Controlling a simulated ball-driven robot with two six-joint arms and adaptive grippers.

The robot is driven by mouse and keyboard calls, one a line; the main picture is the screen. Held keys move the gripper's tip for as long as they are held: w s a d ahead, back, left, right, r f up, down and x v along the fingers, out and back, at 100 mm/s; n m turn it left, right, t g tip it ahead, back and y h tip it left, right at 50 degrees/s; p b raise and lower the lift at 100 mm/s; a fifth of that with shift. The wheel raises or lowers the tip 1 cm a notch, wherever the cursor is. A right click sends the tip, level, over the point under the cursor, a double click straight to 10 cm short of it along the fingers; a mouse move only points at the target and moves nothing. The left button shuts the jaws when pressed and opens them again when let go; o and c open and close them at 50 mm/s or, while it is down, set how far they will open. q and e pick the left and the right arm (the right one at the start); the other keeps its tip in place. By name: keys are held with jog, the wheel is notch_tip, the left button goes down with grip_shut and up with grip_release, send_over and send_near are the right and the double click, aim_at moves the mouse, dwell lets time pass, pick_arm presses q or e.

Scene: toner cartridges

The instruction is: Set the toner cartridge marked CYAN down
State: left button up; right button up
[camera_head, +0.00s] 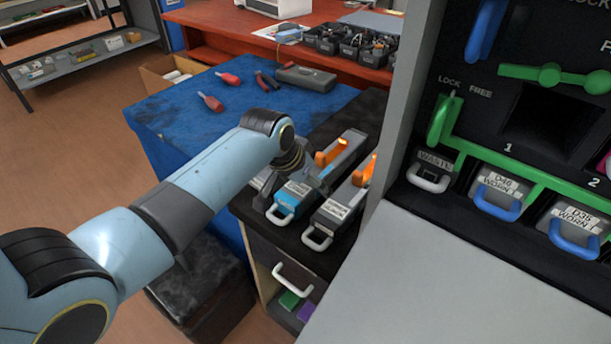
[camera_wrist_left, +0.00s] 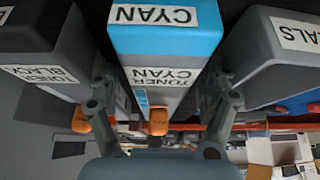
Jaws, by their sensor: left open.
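My right gripper is not in view.
A grey unit labelled ALS (camera_wrist_left: 280,45) flanks the cyan cartridge in the wrist view. The printer (camera_head: 500,110) with green levers stands close at right. A blue table (camera_head: 170,125) with red-handled tools (camera_head: 211,103) and a grey case (camera_head: 306,78) lies behind my arm.

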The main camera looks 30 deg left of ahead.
pick_arm(q)
jog(key=v, duration=1.2)
jog(key=s+a+r+g+y, duration=0.1)
jog(key=s+r+g+y, duration=0.1)
jog(key=s, duration=2.1)
jog(key=s+a+f+n+g, duration=0.1)
jog(key=s+f, duration=0.1)
jog(key=f, duration=1.2)
jog(key=s+a+f+g, duration=0.1)
jog(key=a+f, duration=0.1)
jog(key=f, duration=1.1)
jog(key=s+f, duration=1.4)
jog(key=s, duration=0.3)
jog(key=shift+s+a+f+g, duration=0.3)
jog(key=shift+f, duration=0.1)
